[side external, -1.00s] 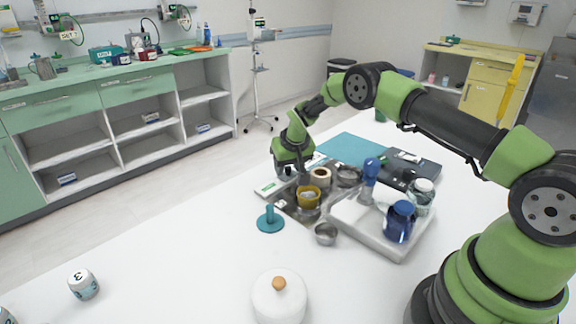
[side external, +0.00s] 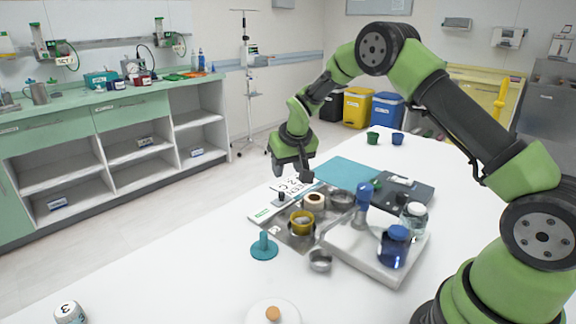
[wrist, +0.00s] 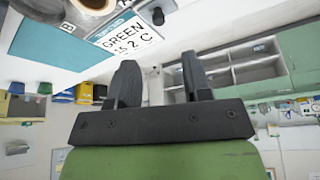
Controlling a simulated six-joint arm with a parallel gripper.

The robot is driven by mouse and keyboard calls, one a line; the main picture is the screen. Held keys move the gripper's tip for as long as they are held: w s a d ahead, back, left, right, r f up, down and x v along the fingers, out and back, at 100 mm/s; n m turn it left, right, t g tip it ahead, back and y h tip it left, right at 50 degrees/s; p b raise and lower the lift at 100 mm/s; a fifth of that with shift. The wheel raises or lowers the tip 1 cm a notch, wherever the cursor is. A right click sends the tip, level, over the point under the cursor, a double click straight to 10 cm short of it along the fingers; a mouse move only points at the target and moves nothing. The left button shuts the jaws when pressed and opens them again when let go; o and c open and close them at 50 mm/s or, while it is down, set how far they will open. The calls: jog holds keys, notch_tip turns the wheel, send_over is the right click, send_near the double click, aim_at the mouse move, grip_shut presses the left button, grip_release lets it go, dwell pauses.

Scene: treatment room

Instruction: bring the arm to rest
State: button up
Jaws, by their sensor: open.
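My gripper (side external: 292,173) hangs above the far left part of the white table (side external: 180,262) in the side view, with its two dark fingers apart and nothing between them. The fingers (wrist: 159,68) also stand apart and empty in the wrist view. Below and just right of the gripper lies a white card (side external: 298,185) printed with GREEN. The card shows upside-down space around it and readable print in the wrist view (wrist: 125,38). My gripper is clear of the objects on the table.
A white tray (side external: 350,252) holds a blue jar (side external: 393,246). A teal stand (side external: 264,247) and small metal bowl (side external: 320,261) stand in front. The table's left front is mostly clear.

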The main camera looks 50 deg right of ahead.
jog(key=shift+r, duration=0.15)
jog(key=s+a+r+t+y, duration=0.1)
jog(key=s+a+r, duration=0.4)
jog(key=r, duration=0.4)
jog(key=s+a+r+t, duration=0.1)
jog(key=s+a+r, duration=0.1)
jog(key=s+r, duration=0.6)
jog(key=s+a+r+y, duration=0.1)
jog(key=s+a, duration=0.1)
jog(key=s, duration=0.6)
jog(key=s+a+r+t+y, duration=0.1)
jog(key=s+a, duration=0.2)
jog(key=s, duration=0.6)
jog(key=shift+a+y, duration=0.3)
jog(key=shift+y, duration=0.1)
jog(key=shift+r, duration=0.1)
